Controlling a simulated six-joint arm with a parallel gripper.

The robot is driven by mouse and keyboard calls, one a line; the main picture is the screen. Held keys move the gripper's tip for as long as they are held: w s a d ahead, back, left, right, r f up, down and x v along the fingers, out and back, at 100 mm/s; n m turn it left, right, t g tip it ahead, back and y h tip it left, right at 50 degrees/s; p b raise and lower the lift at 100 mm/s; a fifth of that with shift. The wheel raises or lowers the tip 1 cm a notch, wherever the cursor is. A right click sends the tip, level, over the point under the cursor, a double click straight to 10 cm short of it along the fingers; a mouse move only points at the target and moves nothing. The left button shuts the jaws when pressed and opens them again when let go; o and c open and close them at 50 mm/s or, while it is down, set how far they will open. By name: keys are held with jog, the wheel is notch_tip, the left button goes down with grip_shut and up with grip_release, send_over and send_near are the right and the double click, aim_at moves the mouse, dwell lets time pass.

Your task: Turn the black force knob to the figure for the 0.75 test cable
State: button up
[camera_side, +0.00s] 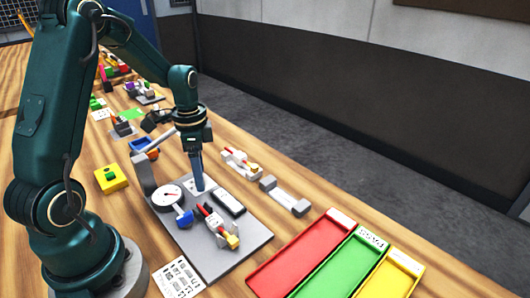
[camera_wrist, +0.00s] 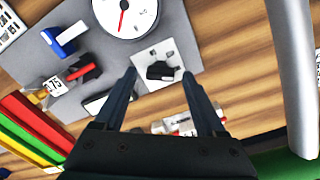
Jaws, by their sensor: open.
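The black force knob (camera_wrist: 160,71) sits on a white square plate (camera_wrist: 152,55) with small dark marks, too small to read. My gripper (camera_wrist: 159,77) is open and empty, and its fingertips appear on either side of the knob in the wrist view. In the side view my gripper (camera_side: 198,188) points down at the white plate and hides the knob. I cannot tell whether the fingers touch it. A tag reading 0.75 (camera_wrist: 54,86) lies by a yellow-ended cable and a red and black clamp (camera_wrist: 84,68), which also shows in the side view (camera_side: 208,212).
On the grey base (camera_side: 250,241) are a round gauge (camera_side: 167,195) with a red needle, a blue lever (camera_side: 185,219) and a dark-faced box (camera_side: 229,203). A printed sheet (camera_side: 180,279) lies in front. Red (camera_side: 300,255), green and yellow trays stand at the right.

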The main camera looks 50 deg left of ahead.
grip_shut()
jog(key=n, duration=0.5)
jog(key=shift+a+n, duration=0.1)
jog(key=shift+n, duration=0.3)
jog(key=n, duration=0.6)
jog(key=shift+a, duration=0.1)
jog(key=n, duration=0.6)
jog(key=shift+s+a+n, duration=0.1)
jog(key=shift+n, duration=0.2)
jog(key=n, duration=0.5)
jog(key=shift+s, duration=0.1)
jog(key=shift+n, duration=0.3)
